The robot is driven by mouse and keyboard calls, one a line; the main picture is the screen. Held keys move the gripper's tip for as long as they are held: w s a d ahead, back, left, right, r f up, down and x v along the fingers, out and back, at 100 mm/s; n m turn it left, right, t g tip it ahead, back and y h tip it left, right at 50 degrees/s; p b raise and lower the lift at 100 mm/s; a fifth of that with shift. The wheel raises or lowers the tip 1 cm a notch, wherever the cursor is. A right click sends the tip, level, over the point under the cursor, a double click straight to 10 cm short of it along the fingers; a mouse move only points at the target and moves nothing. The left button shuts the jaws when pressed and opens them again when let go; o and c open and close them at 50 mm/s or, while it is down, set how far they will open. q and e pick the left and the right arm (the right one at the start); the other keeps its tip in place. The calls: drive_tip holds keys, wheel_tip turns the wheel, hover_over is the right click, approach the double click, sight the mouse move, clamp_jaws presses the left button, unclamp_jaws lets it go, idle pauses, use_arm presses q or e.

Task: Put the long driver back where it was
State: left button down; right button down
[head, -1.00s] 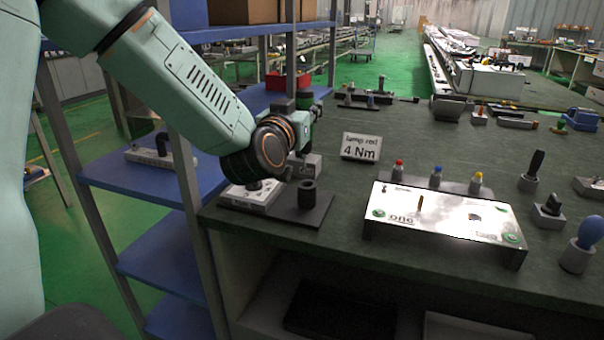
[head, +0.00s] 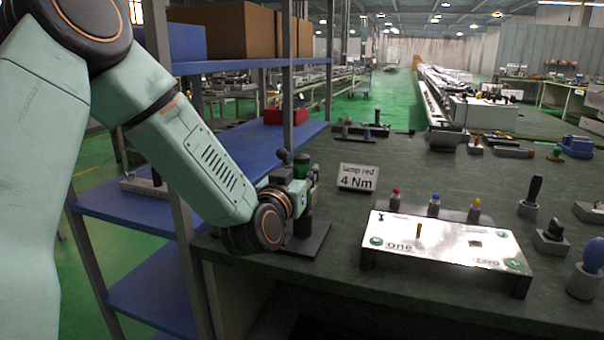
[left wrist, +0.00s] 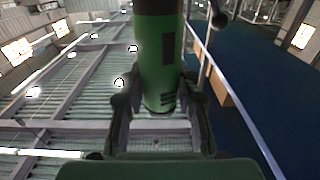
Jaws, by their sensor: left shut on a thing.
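My left gripper (head: 300,190) is shut on the long driver, which has a green and dark body. The driver (left wrist: 160,75) stands between the fingers in the left wrist view. In the head view my arm and gripper hide most of it; a green and dark part (head: 302,168) shows above the gripper. Below is the dark round holder (head: 304,226) on a dark flat base plate (head: 312,243) at the bench's left front corner. The driver looks about upright over the holder; I cannot tell whether its tip is inside. My right gripper is not in view.
A "lamp red 4 Nm" sign (head: 357,178) stands right of the gripper. A white-topped panel box (head: 450,243) lies further right, with red, blue and yellow lamps behind it. A shelf post (head: 181,215) and blue shelves (head: 125,195) are close on the left.

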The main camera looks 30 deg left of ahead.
use_arm(q)
drive_tip(key=c, duration=1.4)
unclamp_jaws()
drive_tip(key=shift+f, duration=0.15)
drive_tip(key=shift+c, duration=0.2)
drive_tip(key=o, duration=0.4)
drive_tip(key=shift+w+d, duration=0.1)
drive_tip(key=shift+w, duration=0.05)
drive_tip(key=shift+o, duration=0.3)
drive_tip(key=shift+r, duration=0.25)
drive_tip(key=p+v, duration=0.9)
drive_tip(key=v, duration=0.3)
